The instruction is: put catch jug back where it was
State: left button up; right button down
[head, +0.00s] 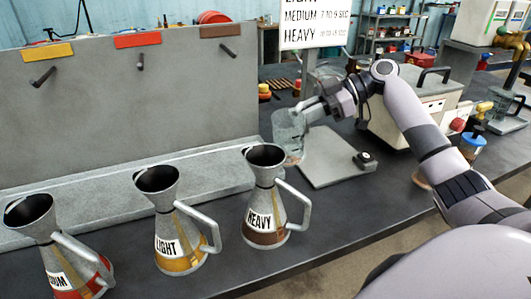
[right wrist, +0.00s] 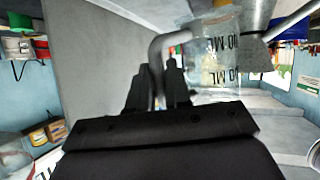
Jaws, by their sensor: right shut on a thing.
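The catch jug (head: 289,133) is a clear jug standing behind the HEAVY can in the head view. My right gripper (head: 311,107) is shut on the jug's handle, coming from the right. In the right wrist view the jug (right wrist: 215,75) shows "ML" lettering, and its grey handle (right wrist: 157,62) runs between the fingers of my right gripper (right wrist: 160,90). My left gripper is not in view.
The LIGHT can (head: 172,225) and MEDIUM can (head: 60,250) stand in a row left of the HEAVY can. A grey panel with pegs (head: 120,100) stands behind them. A small black knob (head: 364,160) sits at the plate's right. A grey box machine (head: 415,110) stands behind my right arm.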

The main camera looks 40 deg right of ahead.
jog(key=shift+w+d+f+m+y, duration=0.15)
jog(key=shift+d+f+m+y, duration=0.05)
jog(key=shift+f, duration=0.2)
jog(key=shift+w+d+f+m+y, duration=0.1)
jog(key=shift+d+f+m+y, duration=0.1)
jog(key=shift+f, duration=0.2)
